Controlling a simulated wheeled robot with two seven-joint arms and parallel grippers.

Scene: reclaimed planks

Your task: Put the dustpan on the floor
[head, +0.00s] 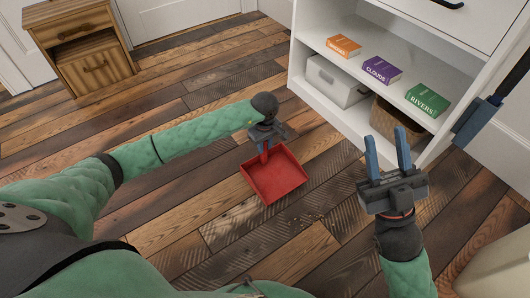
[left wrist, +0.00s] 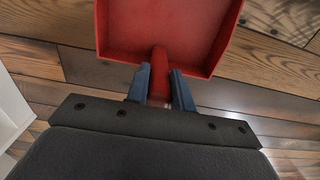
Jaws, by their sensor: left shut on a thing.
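The red dustpan (head: 275,174) is in the middle of the head view, its open tray facing up. My left gripper (head: 264,148) is shut on the dustpan's handle. In the left wrist view the dustpan (left wrist: 165,32) fills the top, with its handle between the two blue fingers (left wrist: 160,88). Wooden floor shows beyond the pan; I cannot tell how high the pan is above it. My right gripper (head: 387,152) is open and empty, fingers apart, in front of the white shelf.
A white shelf unit (head: 335,95) with orange, purple and green books (head: 382,70), a grey bin (head: 335,82) and a basket (head: 395,120) stands at upper right. A wooden cabinet (head: 78,50) stands at upper left.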

